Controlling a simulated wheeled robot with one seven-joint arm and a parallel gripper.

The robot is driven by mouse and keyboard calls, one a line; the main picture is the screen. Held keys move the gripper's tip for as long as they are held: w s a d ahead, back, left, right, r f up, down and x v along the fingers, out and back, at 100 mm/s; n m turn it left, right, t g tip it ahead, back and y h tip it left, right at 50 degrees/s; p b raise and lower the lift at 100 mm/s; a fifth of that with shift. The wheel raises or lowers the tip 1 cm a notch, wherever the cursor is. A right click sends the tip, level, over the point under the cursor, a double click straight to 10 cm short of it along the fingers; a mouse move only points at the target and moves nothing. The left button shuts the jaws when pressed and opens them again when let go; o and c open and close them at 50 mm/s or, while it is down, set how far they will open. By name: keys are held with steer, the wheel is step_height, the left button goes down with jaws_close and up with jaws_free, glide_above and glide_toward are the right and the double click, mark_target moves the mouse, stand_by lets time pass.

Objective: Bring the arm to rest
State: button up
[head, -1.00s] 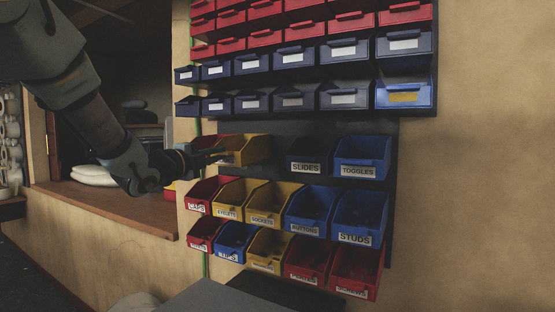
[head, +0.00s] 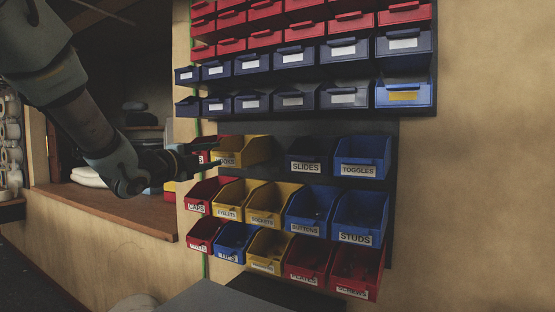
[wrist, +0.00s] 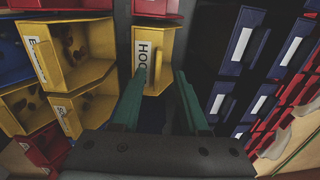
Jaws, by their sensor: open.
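My arm (head: 85,120) reaches in from the upper left of the head view. My gripper (wrist: 160,73) is open, its two green fingers apart with nothing held between them. It points at the front of a yellow bin whose label starts with "HOO" (wrist: 153,42). This bin is also in the head view (head: 250,150), at the left of the upper row of open bins, with the gripper close at its left front. I cannot tell whether the fingertips touch it.
More open bins stand below and beside, such as the blue TOGGLES bin (head: 362,155) and the yellow EYELETS bin (head: 238,195). Dark blue drawers (head: 290,98) hang above. A wooden counter (head: 105,208) lies at the left. The wall at the right is bare.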

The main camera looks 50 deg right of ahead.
steer(key=b+v, duration=0.2)
steer(key=v, duration=0.6)
steer(key=shift+a+b, duration=0.35)
steer(key=shift+a, duration=0.05)
steer(key=w+a+f+n+t+y, duration=0.5)
steer(key=w+a+f+n+y, duration=0.2)
steer(key=w+a+f+n, duration=0.25)
steer(key=a+f+n+y, duration=0.7)
steer(key=a+f+n, duration=0.35)
steer(key=a, duration=0.45)
steer(key=s+a+f+n+g+y, duration=0.4)
steer(key=s+a+f+n+g, duration=0.4)
steer(key=s+a+f+n, duration=0.4)
steer(key=s+a, duration=0.3)
steer(key=shift+s+d+f, duration=0.1)
steer(key=shift+s+d, duration=0.05)
